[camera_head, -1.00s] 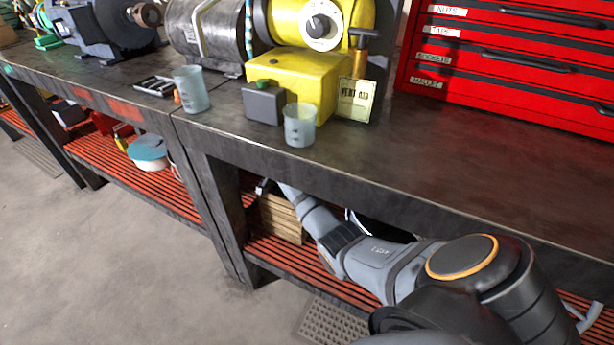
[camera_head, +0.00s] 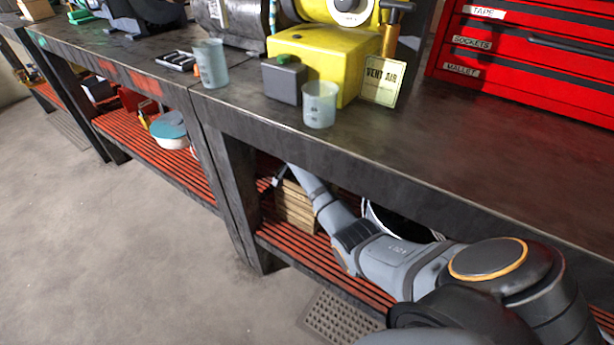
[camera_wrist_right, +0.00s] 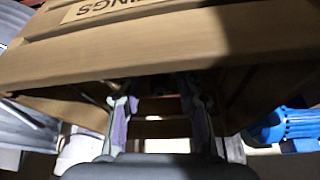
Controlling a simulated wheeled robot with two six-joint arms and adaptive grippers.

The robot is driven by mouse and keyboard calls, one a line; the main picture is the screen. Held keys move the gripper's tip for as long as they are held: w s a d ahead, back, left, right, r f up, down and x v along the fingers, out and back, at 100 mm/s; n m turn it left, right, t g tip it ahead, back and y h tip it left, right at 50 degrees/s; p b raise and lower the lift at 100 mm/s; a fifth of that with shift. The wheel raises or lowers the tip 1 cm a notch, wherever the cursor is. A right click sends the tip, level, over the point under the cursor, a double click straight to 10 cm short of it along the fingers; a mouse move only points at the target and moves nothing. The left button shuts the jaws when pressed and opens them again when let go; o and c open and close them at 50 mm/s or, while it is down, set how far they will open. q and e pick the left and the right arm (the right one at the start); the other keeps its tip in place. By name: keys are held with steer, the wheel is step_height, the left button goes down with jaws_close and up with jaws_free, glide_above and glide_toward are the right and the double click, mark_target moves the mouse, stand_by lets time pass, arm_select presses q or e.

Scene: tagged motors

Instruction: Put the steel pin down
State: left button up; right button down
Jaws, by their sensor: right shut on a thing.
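My right arm comes in from the lower right in the head view and reaches under the bench top. My right gripper (camera_head: 279,177) is beside a wooden crate (camera_head: 296,205) on the lower shelf. In the right wrist view the crate's slats (camera_wrist_right: 215,35), with lettering ending in "INGS", fill the top. The two fingers of the gripper (camera_wrist_right: 158,115) stand with a gap between them, close to the crate. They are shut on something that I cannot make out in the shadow. I cannot pick out a steel pin in either view. My left gripper is not in view.
The bench top (camera_head: 440,150) holds two beakers (camera_head: 320,104) (camera_head: 211,64), a yellow machine (camera_head: 315,58), a grey box (camera_head: 284,80) and a "VENT AIR" tag (camera_head: 383,80). A red drawer cabinet (camera_head: 530,50) stands at right. The bench front edge overhangs my arm. The bench top's right side is clear.

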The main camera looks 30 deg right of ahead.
steer(key=shift+f, duration=0.15)
steer(key=c, duration=0.9)
jaws_free()
steer(key=shift+r, duration=0.3)
steer(key=p+v, duration=0.1)
steer(key=v, duration=0.2)
steer(key=shift+w+r, duration=0.1)
steer(key=shift+r, duration=0.25)
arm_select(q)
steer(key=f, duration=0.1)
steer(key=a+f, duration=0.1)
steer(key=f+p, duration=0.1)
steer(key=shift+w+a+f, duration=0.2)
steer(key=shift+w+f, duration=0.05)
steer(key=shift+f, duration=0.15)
arm_select(e)
steer(key=v, duration=0.4)
steer(key=shift+a+r, duration=0.15)
steer(key=shift+r, duration=0.05)
